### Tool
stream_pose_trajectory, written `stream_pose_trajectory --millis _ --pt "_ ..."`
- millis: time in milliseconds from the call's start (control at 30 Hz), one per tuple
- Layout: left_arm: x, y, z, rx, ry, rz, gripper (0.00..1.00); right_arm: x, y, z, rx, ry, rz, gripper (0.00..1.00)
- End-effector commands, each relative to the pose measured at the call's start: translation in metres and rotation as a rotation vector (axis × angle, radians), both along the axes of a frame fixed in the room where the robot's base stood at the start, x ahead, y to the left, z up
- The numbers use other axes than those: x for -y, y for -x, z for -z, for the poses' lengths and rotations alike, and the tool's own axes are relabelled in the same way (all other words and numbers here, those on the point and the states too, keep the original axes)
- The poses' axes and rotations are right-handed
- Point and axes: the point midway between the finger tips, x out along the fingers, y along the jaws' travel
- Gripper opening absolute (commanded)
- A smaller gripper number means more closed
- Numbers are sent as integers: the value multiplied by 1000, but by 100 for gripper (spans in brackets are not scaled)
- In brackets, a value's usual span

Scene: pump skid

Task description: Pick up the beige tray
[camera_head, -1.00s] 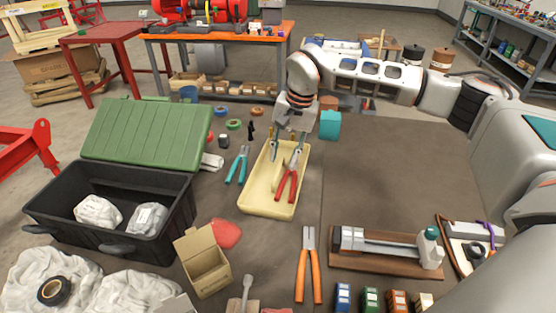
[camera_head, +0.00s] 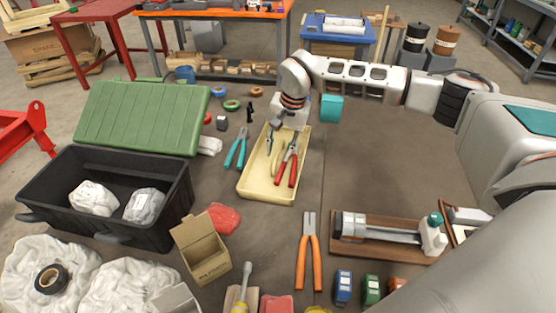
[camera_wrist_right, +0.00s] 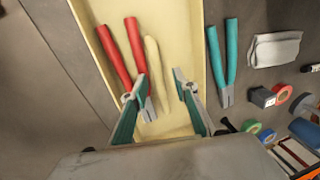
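The beige tray (camera_head: 262,192) lies on the dark work surface in the middle of the head view, its long side running away from me. Red-handled pliers (camera_head: 291,168) and a narrow beige piece (camera_wrist_right: 154,62) lie in it. My right gripper (camera_head: 280,137) is over the far end of the tray, pointing down. In the right wrist view its two fingers (camera_wrist_right: 160,86) are spread apart over the tray floor (camera_wrist_right: 176,40), with nothing visibly held between them. One finger overlaps the pliers' head; I cannot tell whether they touch. My left gripper is not in view.
Teal-handled pliers (camera_head: 236,149) lie close to the tray's left side. A black bin (camera_head: 120,225) with a green lid (camera_head: 140,118) stands further left. A small cardboard box (camera_head: 204,255) and orange-handled pliers (camera_head: 309,255) lie nearer. The surface right of the tray is clear.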

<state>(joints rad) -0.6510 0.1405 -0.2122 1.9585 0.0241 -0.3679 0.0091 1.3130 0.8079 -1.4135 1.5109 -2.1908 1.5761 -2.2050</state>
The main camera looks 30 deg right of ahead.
Motion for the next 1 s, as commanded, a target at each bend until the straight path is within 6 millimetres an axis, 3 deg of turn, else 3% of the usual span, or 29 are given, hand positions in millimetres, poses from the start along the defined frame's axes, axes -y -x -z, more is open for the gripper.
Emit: stream_pose_trajectory --millis 200,300,333,767,1000 --pt "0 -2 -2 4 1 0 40 0 0 0 1 0 0 29" --pt "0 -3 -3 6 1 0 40 0 0 0 1 0 0 3" --pt "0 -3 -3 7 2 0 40 0 0 0 1 0 0 0" --pt "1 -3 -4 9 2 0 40 0 -1 -4 3 -1 0 0" --pt "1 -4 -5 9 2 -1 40 0 -2 -26 7 -1 -1 0"
